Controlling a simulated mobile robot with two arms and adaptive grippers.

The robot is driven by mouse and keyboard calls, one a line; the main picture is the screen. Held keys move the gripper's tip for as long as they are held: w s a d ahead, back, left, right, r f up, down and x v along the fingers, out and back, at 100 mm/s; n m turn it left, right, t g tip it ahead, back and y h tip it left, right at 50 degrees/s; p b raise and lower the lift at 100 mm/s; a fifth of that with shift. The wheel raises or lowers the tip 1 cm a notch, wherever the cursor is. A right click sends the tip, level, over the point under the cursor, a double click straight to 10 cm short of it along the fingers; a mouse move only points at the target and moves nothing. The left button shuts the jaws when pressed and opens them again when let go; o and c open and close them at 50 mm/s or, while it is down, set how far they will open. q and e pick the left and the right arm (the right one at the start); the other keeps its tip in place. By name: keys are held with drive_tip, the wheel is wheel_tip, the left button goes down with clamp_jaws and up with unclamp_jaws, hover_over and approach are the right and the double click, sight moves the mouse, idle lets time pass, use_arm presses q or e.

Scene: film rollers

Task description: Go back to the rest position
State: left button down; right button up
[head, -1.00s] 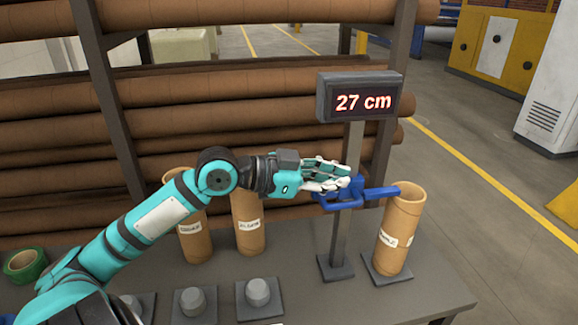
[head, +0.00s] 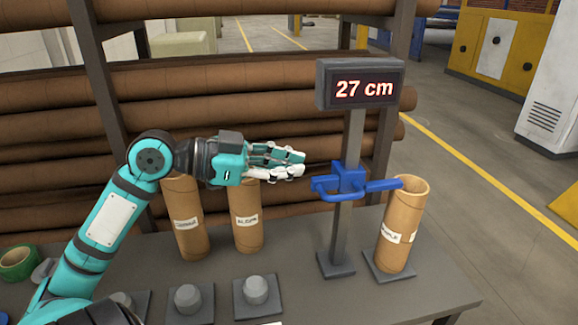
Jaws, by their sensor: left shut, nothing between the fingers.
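My left gripper (head: 300,163) is shut and empty, held in the air above the grey table (head: 310,297). Its fingertips point right and stop a little short of the blue clamp (head: 347,181) on the measuring post. My left arm comes in from the lower left and bends at the elbow. My right gripper is not in view.
The post's display (head: 358,88) reads 27 cm. A labelled cardboard tube (head: 403,228) stands right of the post. Two labelled tubes, one left (head: 186,222) and one right (head: 246,217), stand behind my arm. Green tape (head: 17,263) lies at left. Large brown rolls (head: 270,86) fill the rack behind.

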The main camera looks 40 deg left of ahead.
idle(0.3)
use_arm(q)
drive_tip(key=s+d+f+n+g+y, duration=0.2)
drive_tip(key=f, duration=1.2)
drive_tip(key=s+d+f+n+g+y, duration=0.1)
drive_tip(key=f+n+g+y, duration=0.15)
drive_tip(key=f, duration=1.05)
drive_tip(key=s+d+f+n+g+y, duration=0.3)
drive_tip(key=s+d+f+g+y, duration=0.15)
drive_tip(key=s+d+f, duration=0.7)
wheel_tip(320, 180, down, 21)
drive_tip(key=a, duration=0.2)
drive_tip(key=s+a+f+g, duration=0.2)
drive_tip(key=s+a+f, duration=0.1)
drive_tip(key=s+f, duration=1.6)
wheel_tip(320, 180, down, 3)
drive_tip(key=shift+s+f+m, duration=0.1)
drive_tip(key=shift+s+m, duration=0.05)
drive_tip(key=shift+m, duration=0.2)
